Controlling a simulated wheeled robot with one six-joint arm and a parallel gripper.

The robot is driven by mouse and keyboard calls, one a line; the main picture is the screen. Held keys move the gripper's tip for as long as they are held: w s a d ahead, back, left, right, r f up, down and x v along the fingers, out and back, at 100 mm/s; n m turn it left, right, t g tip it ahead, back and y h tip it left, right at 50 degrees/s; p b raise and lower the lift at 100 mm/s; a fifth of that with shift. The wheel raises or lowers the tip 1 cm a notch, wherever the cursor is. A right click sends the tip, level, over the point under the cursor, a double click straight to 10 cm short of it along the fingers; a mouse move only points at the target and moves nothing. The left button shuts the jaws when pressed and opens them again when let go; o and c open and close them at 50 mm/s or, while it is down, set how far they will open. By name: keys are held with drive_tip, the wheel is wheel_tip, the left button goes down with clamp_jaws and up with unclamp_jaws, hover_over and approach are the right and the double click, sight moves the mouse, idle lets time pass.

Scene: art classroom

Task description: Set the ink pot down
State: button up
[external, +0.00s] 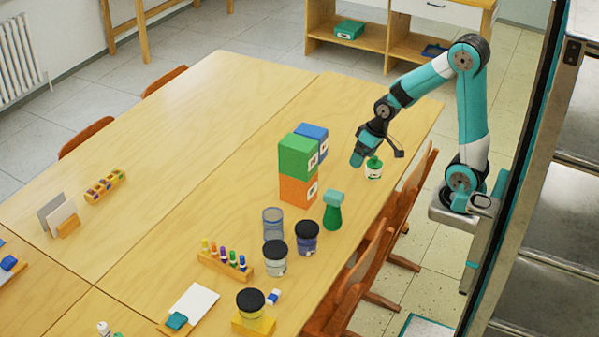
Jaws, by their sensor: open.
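A small ink pot (374,174) with a green top and a pale label stands upright on the wooden table, near its right edge. My gripper (357,161) points down just to the left of the pot's top and is open. In this view the gripper's lower end comes close to the pot. I cannot tell whether they touch, and the fingertips are too small to make out.
Stacked green (298,157), blue (312,136) and orange (298,189) boxes stand left of my gripper. A green bottle (332,216), a clear jar (272,224) and black-lidded jars (307,239) stand nearer the camera. Chairs (405,205) line the right edge. The table's far side is clear.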

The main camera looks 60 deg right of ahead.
drive_tip(key=s+a+r+n+g+y, duration=0.1)
drive_tip(key=s+a+r+n, duration=0.2)
drive_tip(key=s+a, duration=0.3)
drive_tip(key=s+a+r+n+g+y, duration=0.1)
drive_tip(key=s+a+r+n+g, duration=0.1)
drive_tip(key=s+a+n, duration=0.3)
drive_tip(key=s+a+r, duration=0.1)
drive_tip(key=s+a, duration=0.1)
drive_tip(key=s, duration=0.2)
drive_tip(key=shift+a+r, duration=0.15)
drive_tip(key=shift+r, duration=0.2)
drive_tip(key=shift+r, duration=0.1)
drive_tip(key=shift+w+r+p, duration=0.1)
drive_tip(key=shift+r+p, duration=0.7)
drive_tip(key=shift+p, duration=0.05)
